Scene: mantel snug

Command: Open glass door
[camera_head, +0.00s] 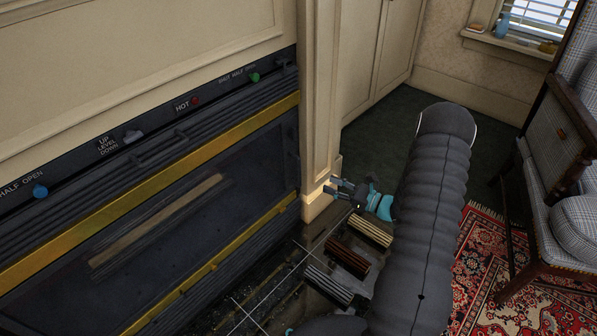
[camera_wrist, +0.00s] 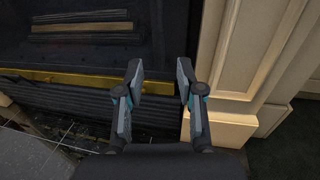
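The glass door (camera_head: 165,235) is a dark pane set in the fireplace front, with brass strips above and below it. It looks closed. In the wrist view, the dark glass (camera_wrist: 45,52) is at the upper left, above a brass strip (camera_wrist: 85,79). My gripper (camera_head: 341,187) is to the right of the door, close to the base of the cream pillar. Its fingers (camera_wrist: 160,70) are spread apart with nothing between them. They point toward the fireplace's lower right corner and appear apart from the door. I see no separate handle.
A black control strip (camera_head: 131,137) with knobs runs above the door. The cream pillar (camera_head: 320,110) borders it on the right. Several slatted blocks, including a tan one (camera_head: 371,229), lie on the dark tiled hearth. A plaid chair (camera_head: 559,150) and red rug (camera_head: 515,270) are at the right.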

